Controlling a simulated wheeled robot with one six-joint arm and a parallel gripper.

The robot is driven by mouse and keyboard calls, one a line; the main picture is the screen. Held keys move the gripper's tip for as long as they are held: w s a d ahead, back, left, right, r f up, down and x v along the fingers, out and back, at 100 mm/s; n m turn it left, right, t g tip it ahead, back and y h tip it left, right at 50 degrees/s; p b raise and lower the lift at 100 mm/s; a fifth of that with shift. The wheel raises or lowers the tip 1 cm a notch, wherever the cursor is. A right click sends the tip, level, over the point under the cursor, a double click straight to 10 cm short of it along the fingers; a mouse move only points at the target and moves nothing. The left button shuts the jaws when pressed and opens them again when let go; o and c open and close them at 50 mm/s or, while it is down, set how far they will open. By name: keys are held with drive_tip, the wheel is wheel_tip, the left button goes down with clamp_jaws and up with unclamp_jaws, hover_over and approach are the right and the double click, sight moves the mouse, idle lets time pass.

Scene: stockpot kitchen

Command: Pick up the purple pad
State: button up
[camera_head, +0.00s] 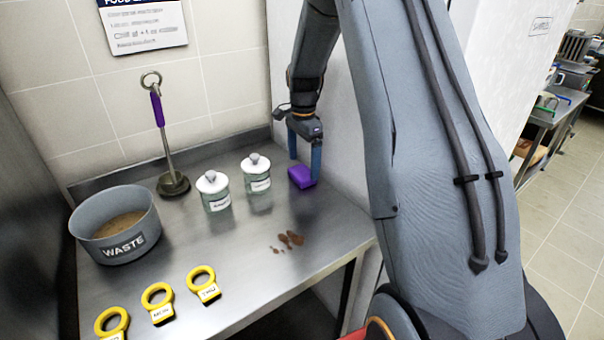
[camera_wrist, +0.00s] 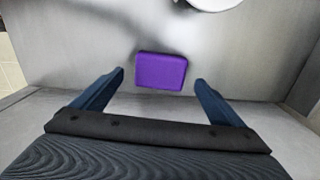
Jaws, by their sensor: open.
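The purple pad (camera_head: 301,177) is a small block lying on the steel counter near its right end, beside the wall. In the wrist view the purple pad (camera_wrist: 161,71) lies between and just beyond my two blue fingertips, with a gap on each side. My gripper (camera_head: 304,166) is open, its fingers pointing down close around the pad in the head view. In the wrist view my gripper (camera_wrist: 160,82) holds nothing. Whether a finger touches the pad cannot be told.
Two lidded jars (camera_head: 214,191) (camera_head: 256,173) stand left of the pad. Brown crumbs (camera_head: 289,240) lie in front of it. A grey waste bowl (camera_head: 116,250), a purple-handled tool (camera_head: 172,184) and yellow rings (camera_head: 203,283) are further left. The steel counter (camera_head: 235,258) has bare room between.

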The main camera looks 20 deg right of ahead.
sight(302, 172)
drive_tip(key=shift+a+f+p, duration=0.2)
drive_tip(key=shift+f+p, duration=0.1)
drive_tip(key=shift+f, duration=1.1)
drive_tip(key=shift+c, duration=0.2)
drive_tip(key=c, duration=1.1)
wheel_tip(302, 172, up, 10)
drive_tip(key=b, duration=0.2)
drive_tip(key=shift+b, duration=0.4)
